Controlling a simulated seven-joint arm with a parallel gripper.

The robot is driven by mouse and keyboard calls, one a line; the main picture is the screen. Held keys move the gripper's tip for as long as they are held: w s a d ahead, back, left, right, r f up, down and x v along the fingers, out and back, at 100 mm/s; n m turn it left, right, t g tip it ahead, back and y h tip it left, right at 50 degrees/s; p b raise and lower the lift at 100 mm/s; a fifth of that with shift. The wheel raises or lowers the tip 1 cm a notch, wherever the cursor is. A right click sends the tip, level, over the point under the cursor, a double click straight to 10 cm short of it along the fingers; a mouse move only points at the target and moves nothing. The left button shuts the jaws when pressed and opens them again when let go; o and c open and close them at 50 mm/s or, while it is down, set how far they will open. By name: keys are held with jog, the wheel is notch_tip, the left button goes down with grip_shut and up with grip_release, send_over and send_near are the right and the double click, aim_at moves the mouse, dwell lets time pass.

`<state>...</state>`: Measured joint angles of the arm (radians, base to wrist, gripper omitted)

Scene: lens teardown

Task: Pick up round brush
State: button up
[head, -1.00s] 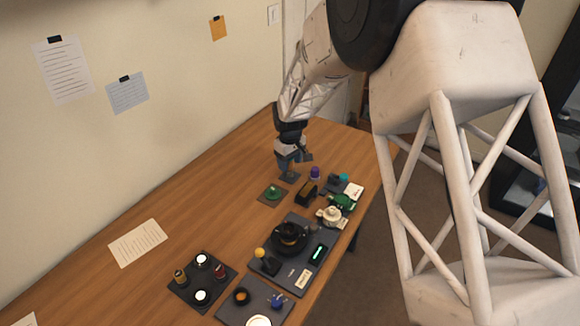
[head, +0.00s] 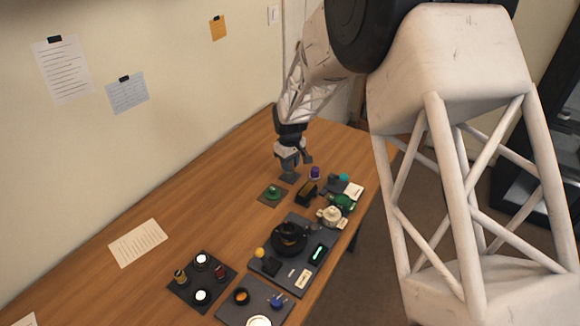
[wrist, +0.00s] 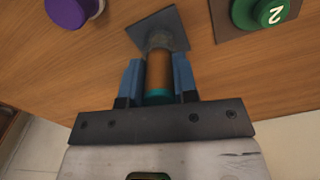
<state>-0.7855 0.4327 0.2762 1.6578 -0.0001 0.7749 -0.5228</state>
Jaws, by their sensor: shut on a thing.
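The round brush (wrist: 159,72) has a brown handle with a teal end and paler, blurred bristles at its far end. It shows in the wrist view between the two blue fingers of my gripper (wrist: 158,85), which is shut on its handle. The bristle end is over a dark square pad (wrist: 172,27); I cannot tell whether it touches the pad. In the head view my gripper (head: 291,163) is at the far part of the table, over the same pad (head: 290,178), and the brush is too small to make out.
A green round piece (head: 272,192) on a dark pad stands nearby, and a purple-topped piece (head: 315,173) stands to the right. A black block (head: 306,192), a green bottle-like thing (head: 342,201) and a dark tray (head: 282,272) stand nearer. The table's left side is mostly clear.

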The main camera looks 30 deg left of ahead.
jog(key=shift+c, duration=0.6)
jog(key=shift+r, duration=5)
jog(key=shift+w+d, duration=0.1)
jog(key=shift+w, duration=0.05)
